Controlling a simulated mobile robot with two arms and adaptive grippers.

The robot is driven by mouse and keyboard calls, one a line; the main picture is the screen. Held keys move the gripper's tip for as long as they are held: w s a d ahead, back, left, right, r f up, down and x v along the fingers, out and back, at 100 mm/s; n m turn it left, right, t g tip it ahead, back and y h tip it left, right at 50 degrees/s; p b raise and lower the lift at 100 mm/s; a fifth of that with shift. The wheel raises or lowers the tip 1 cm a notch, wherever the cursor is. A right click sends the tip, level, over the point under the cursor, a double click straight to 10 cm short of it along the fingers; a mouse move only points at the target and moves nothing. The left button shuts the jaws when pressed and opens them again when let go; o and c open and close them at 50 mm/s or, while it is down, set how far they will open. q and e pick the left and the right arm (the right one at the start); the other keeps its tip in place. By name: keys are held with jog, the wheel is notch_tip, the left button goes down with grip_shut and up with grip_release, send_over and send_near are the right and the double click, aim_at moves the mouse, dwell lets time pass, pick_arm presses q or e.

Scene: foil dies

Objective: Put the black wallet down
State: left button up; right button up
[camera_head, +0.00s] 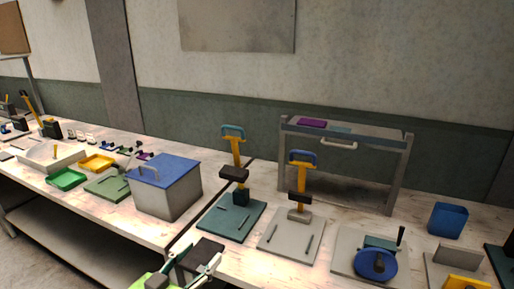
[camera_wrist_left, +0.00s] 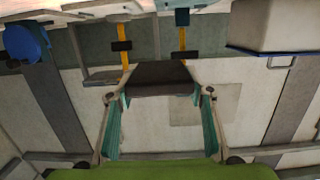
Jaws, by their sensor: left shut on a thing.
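The black wallet (camera_head: 208,250) is a flat dark piece at the bottom of the head view, at the front edge of the bench. My left gripper (camera_head: 198,264) is shut on it. In the left wrist view the black wallet (camera_wrist_left: 160,74) spans the space between the two fingertips of the left gripper (camera_wrist_left: 160,92). The wrist picture is upside down, with the bench at its top. I cannot tell from these views how high the wallet is above the bench. My right gripper is in neither view.
A grey box with a blue lid (camera_head: 168,169) stands left. A teal-based press (camera_head: 232,216) and a grey-based press (camera_head: 293,235) stand beyond the wallet. A blue-wheeled device (camera_head: 376,263), a blue bin (camera_head: 448,220) and a raised shelf (camera_head: 345,132) are right. Trays (camera_head: 66,179) lie far left.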

pick_arm(q)
jog(key=shift+m+h, duration=0.4)
jog(key=v, duration=0.5)
jog(key=f+v, duration=0.1)
jog(key=v, duration=0.1)
jog(key=shift+s, duration=0.25)
jog(key=s+r+m+g+h, duration=0.1)
jog(key=s+r, duration=0.1)
jog(key=s, duration=0.3)
jog(key=shift+s+d, duration=0.2)
jog(key=shift+s, duration=0.2)
jog(key=shift+h, duration=0.3)
